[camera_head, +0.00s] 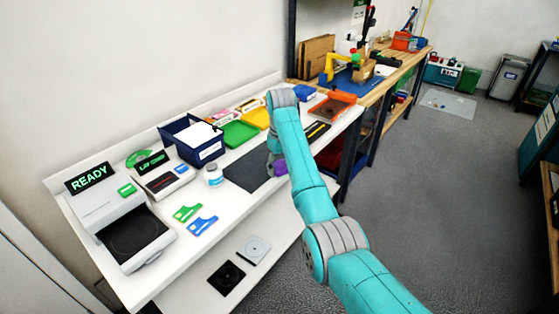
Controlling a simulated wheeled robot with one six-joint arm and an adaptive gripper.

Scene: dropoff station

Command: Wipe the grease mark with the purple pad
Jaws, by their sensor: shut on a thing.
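The purple pad (281,168) shows as a small piece low beside my arm, over the right end of the dark mat on the white bench. My gripper (276,162) is mostly hidden behind my teal arm, and it is shut on the purple pad. I cannot tell whether the pad touches the surface. I cannot make out the grease mark; my arm covers part of the bench there.
The dark mat (246,173) lies left of the pad. A white bottle (214,176), a navy bin (178,153), green and yellow trays, and a READY scale (112,215) stand left. An orange tray (333,106) stands right. Green and blue cards (203,225) lie near the front edge.

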